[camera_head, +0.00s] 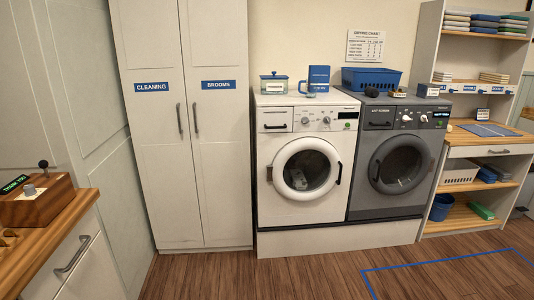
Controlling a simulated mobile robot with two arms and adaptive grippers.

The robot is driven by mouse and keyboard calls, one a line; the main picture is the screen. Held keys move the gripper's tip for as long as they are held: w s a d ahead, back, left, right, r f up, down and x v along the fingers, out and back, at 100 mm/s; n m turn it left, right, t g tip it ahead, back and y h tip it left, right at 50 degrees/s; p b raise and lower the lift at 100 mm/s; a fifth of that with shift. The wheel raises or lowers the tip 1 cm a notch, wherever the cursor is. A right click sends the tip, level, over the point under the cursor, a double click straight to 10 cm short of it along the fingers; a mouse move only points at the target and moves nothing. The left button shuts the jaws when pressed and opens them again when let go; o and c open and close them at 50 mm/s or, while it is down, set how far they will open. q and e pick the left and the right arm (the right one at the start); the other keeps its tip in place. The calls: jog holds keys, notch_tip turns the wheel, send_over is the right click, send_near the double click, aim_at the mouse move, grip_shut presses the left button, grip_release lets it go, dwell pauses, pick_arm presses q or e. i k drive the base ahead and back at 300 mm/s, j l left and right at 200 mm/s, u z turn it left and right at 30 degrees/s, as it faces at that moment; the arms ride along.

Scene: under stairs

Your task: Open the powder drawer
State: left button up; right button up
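A white washing machine (262,170) stands in the middle of the camera_head view. A drawer front (276,120) with a dark handle is at its upper left, and it looks closed. Dials sit to the right of that drawer. The washer's round door (306,180) is shut, with something pale behind its glass. A grey machine (358,168) stands right of it and has a similar closed drawer front (380,117). No label on either drawer can be read. Neither of my grippers is in view.
A white cupboard (152,135) labelled cleaning and brooms stands left of the washer. A wooden counter (50,240) is at the lower left. A shelf unit (428,62) is at the right. The wood floor (300,275) in front is clear, with blue tape (440,261) marking part of it.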

aim_at(269, 119)
jog(key=i+z, duration=0.25)
jog(key=i, duration=0.7)
jog(key=i+j+z, duration=0.1)
jog(key=i+z, duration=0.15)
jog(key=i, duration=0.65)
